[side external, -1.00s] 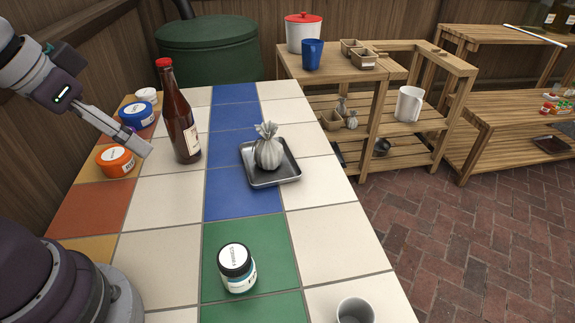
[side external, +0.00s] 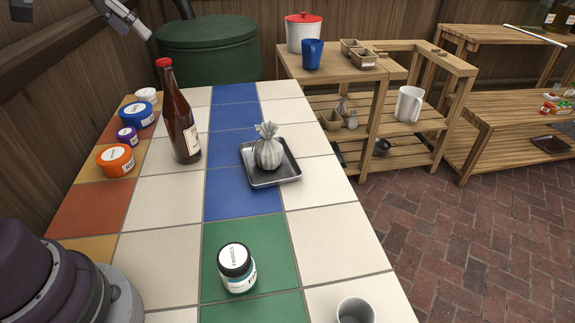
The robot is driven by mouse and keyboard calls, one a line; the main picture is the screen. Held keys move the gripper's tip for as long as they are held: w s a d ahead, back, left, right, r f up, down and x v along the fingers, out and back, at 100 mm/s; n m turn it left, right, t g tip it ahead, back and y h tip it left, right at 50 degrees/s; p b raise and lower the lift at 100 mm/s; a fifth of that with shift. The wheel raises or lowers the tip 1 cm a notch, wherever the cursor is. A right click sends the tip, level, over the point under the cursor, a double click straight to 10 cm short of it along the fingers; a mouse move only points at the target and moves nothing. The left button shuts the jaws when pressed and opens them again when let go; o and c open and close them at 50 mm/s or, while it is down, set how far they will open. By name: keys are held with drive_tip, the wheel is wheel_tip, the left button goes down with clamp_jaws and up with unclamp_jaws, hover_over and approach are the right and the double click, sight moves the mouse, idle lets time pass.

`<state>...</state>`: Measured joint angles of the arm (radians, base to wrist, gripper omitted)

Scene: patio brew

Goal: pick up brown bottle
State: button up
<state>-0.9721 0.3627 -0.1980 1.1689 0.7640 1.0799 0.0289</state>
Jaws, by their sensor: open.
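The brown bottle (side external: 182,125) stands upright on the tiled table, left of the blue tile strip. It has a red cap and a pale label low on its right side. My gripper (side external: 143,30) is at the top left of the side external view, above and to the left of the bottle's cap and apart from it. It is open, with nothing seen between its fingers. Part of the gripper and arm is cut off by the top edge.
Orange (side external: 115,159), purple (side external: 127,135), blue (side external: 137,115) and white (side external: 147,95) tubs line the table's left edge. A metal tray (side external: 288,170) holds a tied grey bag (side external: 268,150). A jar (side external: 237,268) and a grey cup (side external: 355,311) stand nearer. A green barrel (side external: 208,47) stands behind.

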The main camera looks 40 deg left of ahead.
sight(161, 61)
drive_tip(key=x, duration=0.9)
drive_tip(key=shift+a+f, duration=0.2)
drive_tip(key=shift+f, duration=0.05)
clamp_jaws()
